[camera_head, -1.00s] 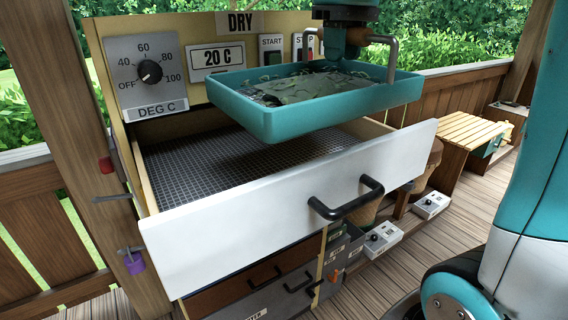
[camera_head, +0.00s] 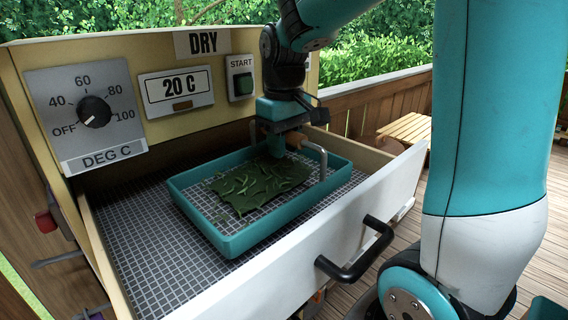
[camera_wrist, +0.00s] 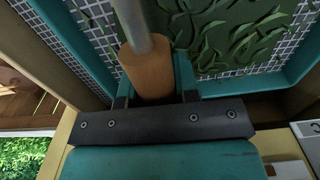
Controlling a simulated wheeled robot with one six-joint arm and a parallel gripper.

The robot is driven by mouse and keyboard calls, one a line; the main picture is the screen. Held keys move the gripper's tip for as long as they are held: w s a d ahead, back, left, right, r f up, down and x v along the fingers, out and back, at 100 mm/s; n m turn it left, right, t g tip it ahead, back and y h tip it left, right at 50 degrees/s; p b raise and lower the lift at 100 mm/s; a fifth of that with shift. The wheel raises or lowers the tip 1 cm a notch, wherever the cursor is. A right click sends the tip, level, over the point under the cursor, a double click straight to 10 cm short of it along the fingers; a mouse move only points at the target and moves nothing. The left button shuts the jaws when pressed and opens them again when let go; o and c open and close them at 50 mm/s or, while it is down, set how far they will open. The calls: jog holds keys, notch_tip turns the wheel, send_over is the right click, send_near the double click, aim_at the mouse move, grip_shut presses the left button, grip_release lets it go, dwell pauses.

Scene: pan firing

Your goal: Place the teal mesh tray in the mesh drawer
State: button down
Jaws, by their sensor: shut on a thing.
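The teal mesh tray (camera_head: 228,243) is inside the open mesh drawer (camera_head: 130,243), toward its right side, and looks level. Whether it rests on the mesh or hovers just above it I cannot tell. Green leaves (camera_head: 262,183) lie in the tray. My gripper (camera_head: 285,145) is at the tray's back right, shut on the tray's handle (camera_head: 318,155). In the wrist view the fingers (camera_wrist: 155,88) close around the handle's orange-brown grip (camera_wrist: 148,70), with the tray's teal wall (camera_wrist: 60,45) and leaves (camera_wrist: 235,35) beyond.
The drawer has a white front with a black handle (camera_head: 355,255). Behind it stands a panel with a dial (camera_head: 94,111), a 20 C display (camera_head: 176,90) and a START button (camera_head: 242,84). Bare mesh lies left of the tray. A wooden railing (camera_head: 375,95) runs behind.

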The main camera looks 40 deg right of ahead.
aim_at(284, 176)
jog(key=shift+f+p, duration=0.35)
jog(key=shift+f, duration=2.3)
jog(key=c, duration=0.9)
grip_release()
jog(key=shift+o, duration=0.2)
notch_tip(284, 176, up, 12)
jog(key=shift+r+b, duration=0.1)
jog(key=shift+b, duration=0.7)
